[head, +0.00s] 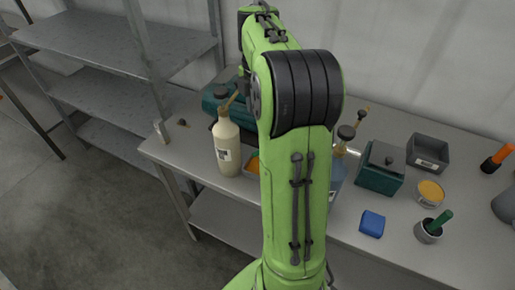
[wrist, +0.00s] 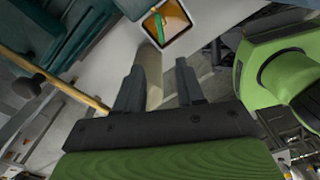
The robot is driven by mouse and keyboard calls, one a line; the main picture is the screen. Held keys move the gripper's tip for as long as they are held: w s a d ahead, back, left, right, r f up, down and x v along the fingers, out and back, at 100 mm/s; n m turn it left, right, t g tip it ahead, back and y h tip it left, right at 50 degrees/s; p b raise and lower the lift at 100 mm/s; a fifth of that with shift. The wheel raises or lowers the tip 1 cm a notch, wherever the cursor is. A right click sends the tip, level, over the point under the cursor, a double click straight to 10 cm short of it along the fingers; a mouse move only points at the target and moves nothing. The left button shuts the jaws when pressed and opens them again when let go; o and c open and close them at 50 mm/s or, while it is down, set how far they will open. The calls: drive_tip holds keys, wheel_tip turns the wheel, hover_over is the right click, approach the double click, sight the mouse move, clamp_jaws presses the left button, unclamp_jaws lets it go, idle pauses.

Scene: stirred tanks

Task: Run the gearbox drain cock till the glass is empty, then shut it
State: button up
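A teal housing (head: 212,98), possibly the gearbox, stands at the back of the bench, largely hidden behind my green arm in the head view. In the wrist view, teal surfaces (wrist: 85,28) fill the upper left, and a brass-coloured rod (wrist: 62,87) with a dark knob (wrist: 28,87) runs across the left. I cannot tell whether this is the drain cock, and I cannot make out the glass. My gripper (wrist: 158,67) is open, its two dark fingers apart. A pale beige shape (wrist: 150,72) shows in the gap; I cannot tell whether it is between or beyond the fingers.
A cream bottle (head: 228,152) stands near the bench's left end, by an orange-filled tray (wrist: 176,38). To the right are a teal box (head: 381,168), a grey bin (head: 429,150), an orange-topped tin (head: 430,193), a blue block (head: 372,223) and a cup (head: 428,231). Metal shelves (head: 115,50) stand left.

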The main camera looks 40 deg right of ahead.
wheel_tip(320, 180, down, 14)
drive_tip(key=b, duration=0.5)
clamp_jaws()
